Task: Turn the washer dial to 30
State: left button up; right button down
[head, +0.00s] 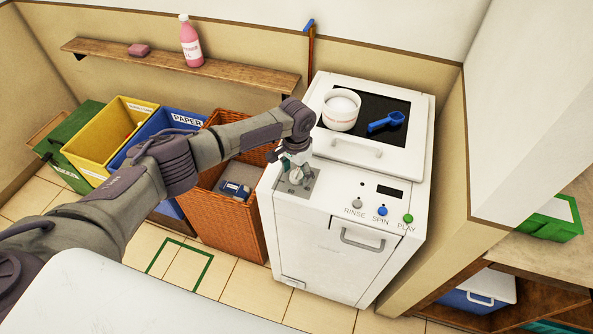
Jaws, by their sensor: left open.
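The white washer (290,225) stands at the centre right, with a dial (296,176) on a grey plate at the left of its top panel. My left gripper (295,172) points down at the dial with its fingers around or just above it. It is open; whether the fingers touch the dial cannot be told. The dial is partly covered by the fingers, and its scale marks are too small to read. To its right are the RINSE, SPIN and PLAY buttons (382,211) and a dark display (390,191). My right gripper is not in view.
A white tub (341,109) and a blue scoop (386,121) sit on the washer's lid. A wicker basket (237,228) stands close on the left, beside blue, yellow and green bins. A wall closes off the washer's right side.

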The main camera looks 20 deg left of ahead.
pick_arm(q)
jog(key=shift+c, duration=0.3)
jog(key=c, duration=1.1)
jog(key=shift+m, duration=0.3)
jog(key=m, duration=0.5)
jog(key=shift+b, duration=0.3)
jog(key=m, duration=0.6)
jog(key=shift+m, duration=0.3)
jog(key=o, duration=1.2)
jog(key=shift+c, duration=0.2)
